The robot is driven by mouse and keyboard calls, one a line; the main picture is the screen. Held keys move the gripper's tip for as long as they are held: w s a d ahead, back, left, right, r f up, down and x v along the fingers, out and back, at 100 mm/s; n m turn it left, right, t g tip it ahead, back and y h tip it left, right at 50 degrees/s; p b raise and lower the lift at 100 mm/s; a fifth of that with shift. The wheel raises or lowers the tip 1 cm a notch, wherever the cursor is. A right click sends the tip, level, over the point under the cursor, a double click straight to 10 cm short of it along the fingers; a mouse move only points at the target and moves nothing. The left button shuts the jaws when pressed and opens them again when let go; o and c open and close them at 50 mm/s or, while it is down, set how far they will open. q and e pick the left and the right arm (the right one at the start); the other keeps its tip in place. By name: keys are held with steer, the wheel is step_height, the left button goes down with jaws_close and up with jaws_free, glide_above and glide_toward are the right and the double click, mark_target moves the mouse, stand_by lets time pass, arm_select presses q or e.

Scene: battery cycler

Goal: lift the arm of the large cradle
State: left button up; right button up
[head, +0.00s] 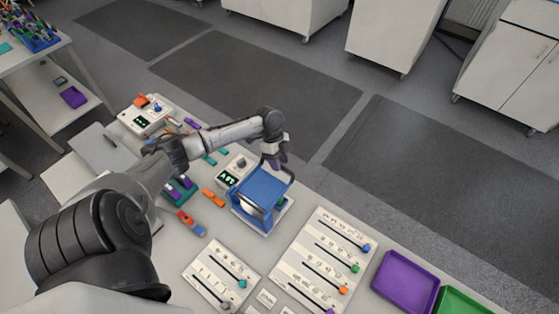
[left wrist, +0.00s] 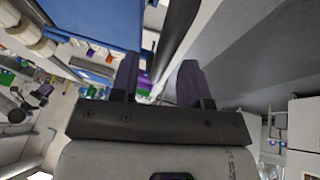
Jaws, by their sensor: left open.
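The large cradle (head: 262,190) is a blue block on a pale base, near the table's far edge in the head view. Its blue side also fills the upper left of the left wrist view (left wrist: 95,20). A dark bar (left wrist: 176,38), seemingly the cradle's arm, runs down from the top of the wrist view. My left gripper (head: 276,163) is above the far side of the cradle, fingers pointing down. In the wrist view its two dark fingers (left wrist: 158,82) are apart, with the bar's end showing between them. I cannot tell whether they touch it. My right gripper is not in view.
A device with a lit display (head: 228,178) stands left of the cradle. A purple tray (head: 405,283) and a green tray (head: 462,302) are at the right. Beyond the table's far edge is open floor.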

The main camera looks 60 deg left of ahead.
arm_select(q)
steer(key=shift+c, duration=0.3)
jaws_close()
stand_by(0.4)
